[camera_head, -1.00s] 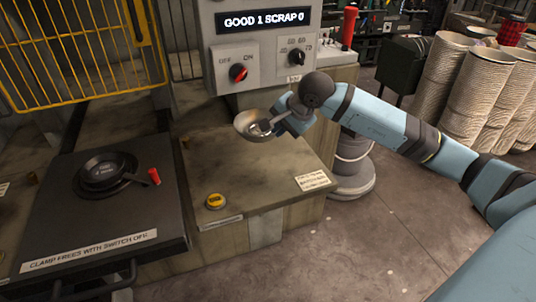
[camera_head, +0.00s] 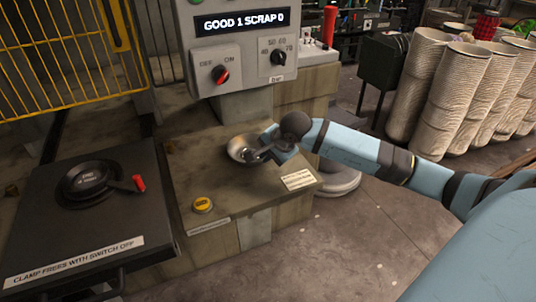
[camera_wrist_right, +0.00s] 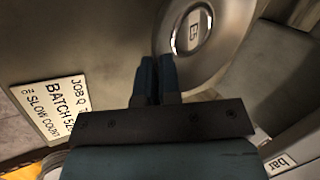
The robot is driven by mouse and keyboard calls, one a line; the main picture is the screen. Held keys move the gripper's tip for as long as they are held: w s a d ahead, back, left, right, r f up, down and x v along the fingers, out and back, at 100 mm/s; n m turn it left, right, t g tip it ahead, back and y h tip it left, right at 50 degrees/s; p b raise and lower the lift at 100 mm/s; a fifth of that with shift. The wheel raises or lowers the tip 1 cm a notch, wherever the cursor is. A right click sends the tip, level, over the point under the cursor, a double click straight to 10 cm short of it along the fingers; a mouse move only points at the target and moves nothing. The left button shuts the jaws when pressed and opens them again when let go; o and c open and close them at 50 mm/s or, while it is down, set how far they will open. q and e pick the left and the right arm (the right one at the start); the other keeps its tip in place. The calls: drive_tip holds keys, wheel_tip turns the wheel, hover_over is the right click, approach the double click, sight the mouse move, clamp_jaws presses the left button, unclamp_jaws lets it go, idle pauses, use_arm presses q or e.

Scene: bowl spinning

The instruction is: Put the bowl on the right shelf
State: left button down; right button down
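The bowl (camera_head: 240,149) is a shiny metal bowl at the back middle of the tan shelf top (camera_head: 232,180), which lies right of the black plate. My right gripper (camera_head: 266,148) is at the bowl's right side. In the right wrist view its two fingers (camera_wrist_right: 156,75) are close together at the rim of the bowl (camera_wrist_right: 216,50), whose inside shows a small mark. They look shut on the rim. The bowl is on or just above the shelf; I cannot tell which. My left gripper is not in view.
A yellow button (camera_head: 202,205) and a white label (camera_head: 299,180) are at the shelf's front. Behind stands a control panel (camera_head: 240,55) reading GOOD 1 SCRAP 0. The black plate (camera_head: 100,225) carries a round clamp with a red-tipped handle (camera_head: 138,183).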

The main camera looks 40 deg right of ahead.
drive_tip(key=c, duration=1.3)
unclamp_jaws()
drive_tip(key=shift+r, duration=0.1)
